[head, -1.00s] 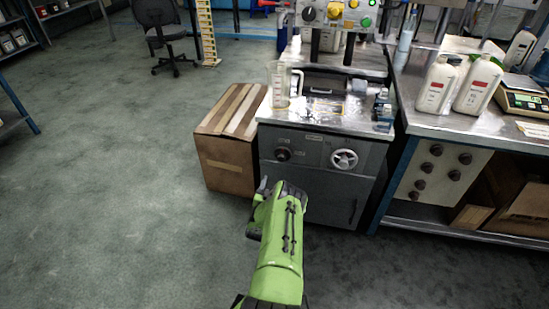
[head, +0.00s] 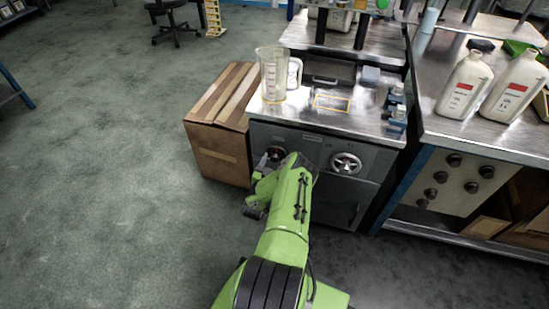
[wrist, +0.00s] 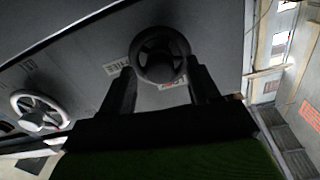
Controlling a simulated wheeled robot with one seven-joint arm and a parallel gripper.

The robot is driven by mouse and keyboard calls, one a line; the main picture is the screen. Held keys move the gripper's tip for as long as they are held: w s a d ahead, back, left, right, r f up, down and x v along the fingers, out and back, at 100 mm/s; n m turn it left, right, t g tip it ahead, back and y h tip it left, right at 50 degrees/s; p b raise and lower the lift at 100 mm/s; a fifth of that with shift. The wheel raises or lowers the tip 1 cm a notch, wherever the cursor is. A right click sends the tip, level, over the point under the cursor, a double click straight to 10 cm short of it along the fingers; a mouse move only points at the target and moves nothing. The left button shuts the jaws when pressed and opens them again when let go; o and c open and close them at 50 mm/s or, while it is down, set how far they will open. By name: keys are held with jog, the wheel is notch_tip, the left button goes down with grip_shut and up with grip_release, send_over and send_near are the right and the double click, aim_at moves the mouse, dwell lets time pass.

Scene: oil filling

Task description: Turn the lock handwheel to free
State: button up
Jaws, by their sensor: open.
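The dark handwheel (head: 275,153) is on the left of the grey cabinet's front panel, partly hidden by my gripper. My gripper (wrist: 163,78) is open and empty, one finger on each side of the wheel's lower part in the picture. In the head view my gripper (head: 265,164) is at the wheel. I cannot tell whether the fingers touch the rim.
A silver handwheel (head: 346,164) is to the right on the same panel (head: 313,153). A clear jug (head: 272,76) and small blue-grey bottles (head: 396,108) stand on the cabinet top. A cardboard box (head: 218,125) is close on the left; a workbench (head: 480,136) stands at right.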

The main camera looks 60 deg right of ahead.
jog(key=c, duration=1)
jog(key=shift+c, duration=0.2)
jog(key=shift+r+m, duration=0.1)
jog(key=shift+m, duration=0.2)
jog(key=m+p, duration=0.1)
jog(key=m, duration=0.1)
jog(key=shift+m+p, duration=0.3)
jog(key=shift+m, duration=0.1)
jog(key=m+p, duration=0.1)
jog(key=m, duration=0.4)
jog(key=shift+s, duration=0.1)
jog(key=m, duration=0.4)
jog(key=shift+m, duration=0.4)
jog(key=m, duration=0.4)
jog(key=shift+f+m, duration=0.2)
jog(key=shift+m, duration=0.2)
